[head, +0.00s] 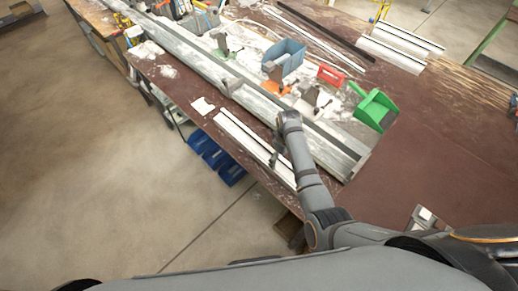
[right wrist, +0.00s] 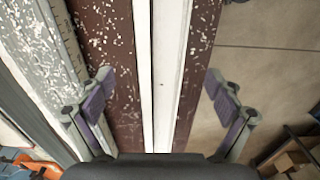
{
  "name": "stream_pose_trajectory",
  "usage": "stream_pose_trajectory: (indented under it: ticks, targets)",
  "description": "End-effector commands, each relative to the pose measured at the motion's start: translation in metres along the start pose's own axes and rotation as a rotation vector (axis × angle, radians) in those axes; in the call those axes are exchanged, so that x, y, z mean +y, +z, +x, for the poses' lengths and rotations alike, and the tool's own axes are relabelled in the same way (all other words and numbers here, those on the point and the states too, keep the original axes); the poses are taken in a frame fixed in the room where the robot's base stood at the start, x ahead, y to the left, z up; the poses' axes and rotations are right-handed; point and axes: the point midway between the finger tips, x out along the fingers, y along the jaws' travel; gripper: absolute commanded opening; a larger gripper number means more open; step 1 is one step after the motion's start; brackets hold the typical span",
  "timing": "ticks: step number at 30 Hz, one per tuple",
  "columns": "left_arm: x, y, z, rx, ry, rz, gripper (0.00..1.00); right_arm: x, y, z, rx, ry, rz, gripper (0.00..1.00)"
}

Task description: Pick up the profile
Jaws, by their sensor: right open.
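A long white profile (head: 240,137) lies along the near edge of the brown bench. In the right wrist view the profile (right wrist: 165,60) runs up the middle of the picture, between the two finger pads. My right gripper (head: 276,157) is over the profile toward its nearer end. It also shows in the right wrist view (right wrist: 158,88), open, with one finger on each side of the profile and clear gaps to it. Part of the profile is hidden under my arm. My left gripper does not show.
A long grey metal rail (head: 220,75) runs beside the profile on the bench (head: 440,130). Beyond it stand clamps, a blue-grey bin (head: 284,58), a red box (head: 330,75) and a green scoop-like bin (head: 374,108). More white profiles (head: 405,42) lie at the back. Blue bins (head: 215,157) sit below the bench edge.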

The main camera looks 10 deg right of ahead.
Motion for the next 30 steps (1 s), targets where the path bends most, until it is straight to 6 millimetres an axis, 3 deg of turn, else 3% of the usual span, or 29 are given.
stream_pose_trajectory:
  ticks: [4, 9, 12, 21, 30]
  targets:
    - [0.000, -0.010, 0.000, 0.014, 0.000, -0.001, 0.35, 0.000, 0.000, 0.005, 0.000, 0.000, 0.001, 0.92]
    - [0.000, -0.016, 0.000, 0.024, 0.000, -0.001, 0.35, -0.002, -0.003, 0.034, -0.002, -0.001, 0.001, 0.92]
    - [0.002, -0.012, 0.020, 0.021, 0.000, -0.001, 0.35, -0.001, -0.003, 0.053, 0.001, 0.000, 0.002, 0.92]
    - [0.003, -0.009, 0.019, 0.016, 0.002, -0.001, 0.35, -0.001, -0.003, 0.053, 0.001, 0.001, 0.002, 0.91]
    - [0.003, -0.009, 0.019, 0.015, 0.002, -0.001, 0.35, -0.002, -0.002, 0.053, 0.000, 0.000, 0.002, 0.50]
